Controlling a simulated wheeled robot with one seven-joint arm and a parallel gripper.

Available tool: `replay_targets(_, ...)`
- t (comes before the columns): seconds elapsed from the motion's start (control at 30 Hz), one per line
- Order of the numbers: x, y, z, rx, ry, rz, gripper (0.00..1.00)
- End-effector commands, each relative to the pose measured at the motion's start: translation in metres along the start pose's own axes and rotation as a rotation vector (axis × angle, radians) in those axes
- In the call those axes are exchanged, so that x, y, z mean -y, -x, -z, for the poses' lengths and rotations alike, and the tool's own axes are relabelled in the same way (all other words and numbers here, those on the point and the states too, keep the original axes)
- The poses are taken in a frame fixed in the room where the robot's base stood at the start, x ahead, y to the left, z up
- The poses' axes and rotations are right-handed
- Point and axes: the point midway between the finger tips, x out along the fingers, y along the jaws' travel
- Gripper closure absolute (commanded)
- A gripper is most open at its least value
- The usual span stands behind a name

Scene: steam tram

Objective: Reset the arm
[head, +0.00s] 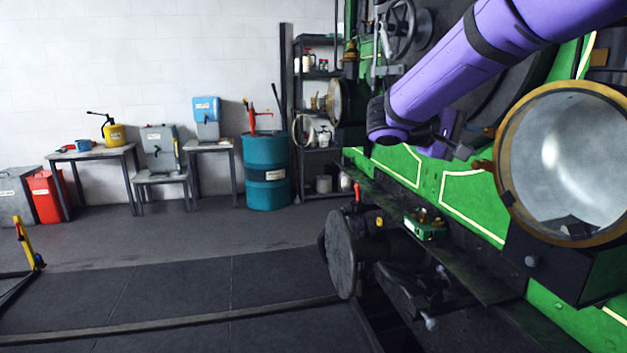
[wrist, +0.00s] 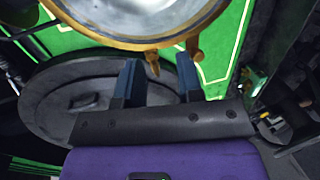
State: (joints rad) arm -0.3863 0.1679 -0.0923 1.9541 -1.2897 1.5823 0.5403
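My purple arm reaches in from the upper right of the head view and bends back towards the large brass-rimmed headlamp. My gripper (head: 466,148) is by the left edge of the headlamp (head: 567,155), near a brass tab (head: 483,164) on its rim. In the wrist view my gripper (wrist: 158,74) has its two blue-grey fingers apart, with nothing held between them. The headlamp rim (wrist: 130,42) and a pointed brass piece (wrist: 152,62) show just beyond the fingertips. I cannot tell whether they touch.
The green tram front (head: 470,205) has a round buffer (head: 341,254) and a ledge bearing a small green item (head: 425,226). A round dark door (wrist: 60,110) lies left in the wrist view. Benches, a teal drum (head: 267,175) and shelves line the wall. The floor at left is mostly clear.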

Motion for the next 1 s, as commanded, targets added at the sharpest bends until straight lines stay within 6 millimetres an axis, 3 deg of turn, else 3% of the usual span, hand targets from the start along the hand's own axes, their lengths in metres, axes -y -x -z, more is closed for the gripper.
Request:
replay_targets(0.03,-0.002,-0.009,-0.021,0.014,-0.001,0.073,0.66)
replay_targets(0.2,0.008,-0.024,-0.080,0.035,0.003,0.325,0.66)
replay_targets(0.4,0.026,-0.025,-0.143,0.013,-0.033,0.604,0.66)
replay_targets(0.7,0.058,0.000,-0.220,-0.095,-0.169,0.973,0.66)
replay_targets(1.0,0.084,0.035,-0.268,-0.249,-0.364,1.226,0.66)
